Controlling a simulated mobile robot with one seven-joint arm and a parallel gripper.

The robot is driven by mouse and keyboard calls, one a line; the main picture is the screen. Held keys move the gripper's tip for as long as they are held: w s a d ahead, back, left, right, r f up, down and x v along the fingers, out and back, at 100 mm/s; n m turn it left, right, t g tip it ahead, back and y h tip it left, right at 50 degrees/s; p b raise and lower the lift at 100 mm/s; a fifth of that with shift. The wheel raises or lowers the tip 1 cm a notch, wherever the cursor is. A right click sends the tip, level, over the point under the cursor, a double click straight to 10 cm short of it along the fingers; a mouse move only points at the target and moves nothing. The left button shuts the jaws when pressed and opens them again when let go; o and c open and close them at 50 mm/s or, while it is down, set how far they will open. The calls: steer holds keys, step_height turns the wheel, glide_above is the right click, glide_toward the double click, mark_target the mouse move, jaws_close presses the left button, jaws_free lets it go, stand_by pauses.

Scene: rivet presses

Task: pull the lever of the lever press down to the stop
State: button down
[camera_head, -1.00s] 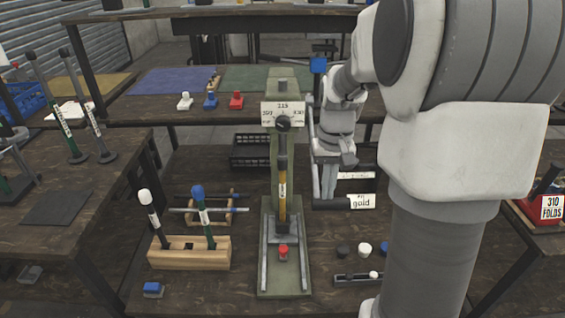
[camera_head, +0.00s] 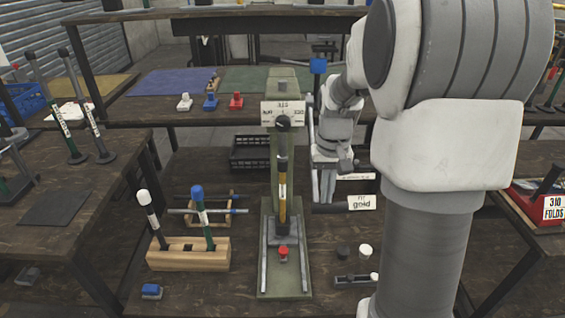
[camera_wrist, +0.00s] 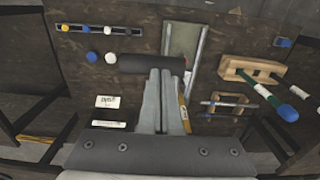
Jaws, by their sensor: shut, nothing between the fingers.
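In the wrist view the black grip (camera_wrist: 150,63) lies across the fingertips. My gripper (camera_head: 324,202) is shut and empty, fingers pointing down at the grip from above. In the wrist view the closed fingers (camera_wrist: 160,75) reach its edge; they look in contact, but I cannot tell for certain.
A red button (camera_head: 283,252) sits on the press base. A wooden block (camera_head: 188,254) with two upright handles stands left. My arm hides much of the right side.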

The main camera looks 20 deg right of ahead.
steer(key=shift+w+d+f, duration=0.1)
steer(key=shift+w+f, duration=0.3)
steer(key=shift+f, duration=0.4)
steer(key=shift+w+f, duration=0.1)
steer(key=shift+f, duration=0.05)
steer(key=shift+w+f+b, duration=0.2)
steer(key=shift+f+b, duration=0.15)
steer(key=shift+d, duration=0.1)
